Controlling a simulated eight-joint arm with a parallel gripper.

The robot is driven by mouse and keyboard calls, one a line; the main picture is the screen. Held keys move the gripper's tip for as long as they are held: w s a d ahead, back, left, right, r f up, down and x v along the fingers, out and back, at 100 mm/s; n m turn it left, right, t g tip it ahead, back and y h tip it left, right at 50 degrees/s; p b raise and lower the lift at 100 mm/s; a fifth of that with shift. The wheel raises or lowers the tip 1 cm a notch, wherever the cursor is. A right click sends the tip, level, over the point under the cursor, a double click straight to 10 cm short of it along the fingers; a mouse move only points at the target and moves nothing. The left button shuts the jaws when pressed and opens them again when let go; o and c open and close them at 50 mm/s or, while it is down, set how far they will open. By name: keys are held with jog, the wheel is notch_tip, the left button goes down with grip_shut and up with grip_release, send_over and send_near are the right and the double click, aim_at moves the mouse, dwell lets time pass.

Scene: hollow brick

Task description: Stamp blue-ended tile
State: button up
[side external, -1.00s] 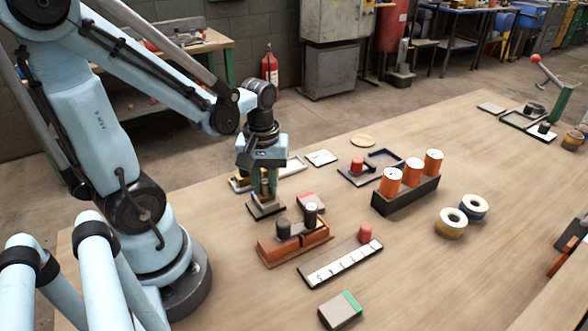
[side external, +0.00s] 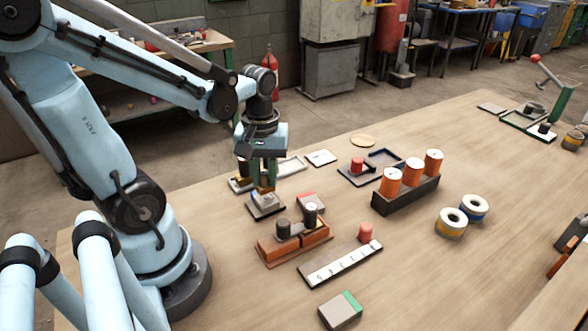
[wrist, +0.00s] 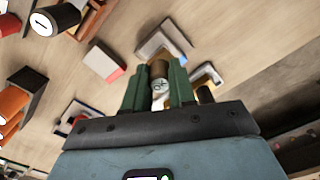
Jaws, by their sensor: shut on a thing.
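My gripper (side external: 264,172) is shut on a small stamp-like cylinder, held upright just above a dark, low tray (side external: 266,212). In the wrist view the cylinder (wrist: 160,85) has a pale top with a dark mark, between my green fingers (wrist: 157,88). A red-ended tile (side external: 311,202) lies to the right of the tray. A green-ended tile (side external: 341,310) lies near the front. The gap beneath the held cylinder is hard to judge.
An orange holder (side external: 285,250) with dark cylinders stands in front of the tray. A white marked strip (side external: 338,265) lies beside it. A black rack (side external: 405,197) holds orange cylinders. Tape rolls (side external: 451,223) lie right. Small trays stand behind my gripper.

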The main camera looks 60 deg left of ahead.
jog(key=shift+r, duration=2.3)
